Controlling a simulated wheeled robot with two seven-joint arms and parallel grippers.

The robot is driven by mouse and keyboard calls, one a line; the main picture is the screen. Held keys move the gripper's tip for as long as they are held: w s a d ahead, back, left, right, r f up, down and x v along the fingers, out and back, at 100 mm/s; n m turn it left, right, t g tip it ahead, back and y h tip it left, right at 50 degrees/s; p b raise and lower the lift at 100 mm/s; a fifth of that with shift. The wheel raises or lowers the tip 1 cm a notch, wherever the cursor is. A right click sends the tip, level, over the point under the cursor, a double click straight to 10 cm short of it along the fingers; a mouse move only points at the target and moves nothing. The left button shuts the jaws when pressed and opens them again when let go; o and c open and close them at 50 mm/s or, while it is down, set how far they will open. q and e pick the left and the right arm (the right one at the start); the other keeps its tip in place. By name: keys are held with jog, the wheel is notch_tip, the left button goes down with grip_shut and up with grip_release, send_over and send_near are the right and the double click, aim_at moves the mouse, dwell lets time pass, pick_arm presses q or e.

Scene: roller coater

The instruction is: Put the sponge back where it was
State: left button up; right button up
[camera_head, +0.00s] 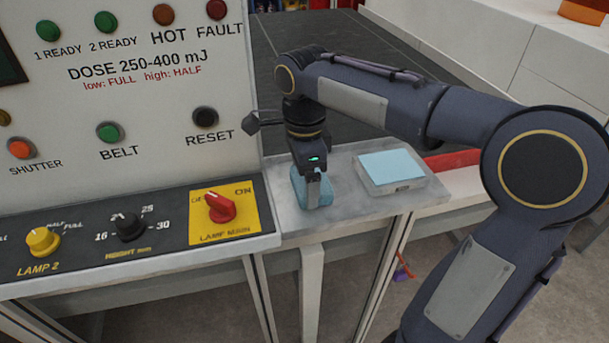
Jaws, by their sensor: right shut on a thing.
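The sponge (325,192) is a light blue block on the grey metal ledge (345,220), just right of the control panel. My right gripper (313,187) points down onto it from above and is shut on it. The sponge's underside appears at the ledge surface, but I cannot tell whether it bears its weight there. The fingers hide the middle of the sponge. My left gripper is not in view.
A tray with a pale blue pad (392,166) lies right of the sponge on the same ledge. The control panel (130,100) with its red lamp knob (220,206) stands close on the left. A dark belt (270,85) runs behind.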

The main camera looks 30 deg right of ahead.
aim_at(304, 179)
jog(key=shift+f, duration=0.2)
jog(key=o, duration=0.9)
notch_tip(304, 179, up, 12)
jog(key=p, duration=0.2)
jog(key=s+f+n, duration=0.2)
jog(key=n, duration=0.1)
jog(key=s+f+n+t+y, duration=0.1)
jog(key=s+f+n, duration=0.1)
jog(key=s+n, duration=0.1)
jog(key=s+d+f+n+t+y, duration=0.1)
jog(key=s+f+n, duration=0.1)
jog(key=s, duration=0.1)
jog(key=shift+s+n, duration=0.15)
jog(key=shift+n, duration=0.25)
jog(key=s+a+f+n+t, duration=0.1)
jog(key=s+f+n, duration=0.2)
jog(key=s+a+f+n+t+y, duration=0.1)
jog(key=s+f+n, duration=0.2)
jog(key=f+n, duration=0.1)
jog(key=s+a+f+n+t, duration=0.1)
jog(key=s+a+f+n, duration=0.1)
jog(key=s+f+n, duration=0.1)
jog(key=shift+f+t+y, duration=0.3)
jog(key=shift+f+y, duration=0.1)
jog(key=shift+f, duration=0.2)
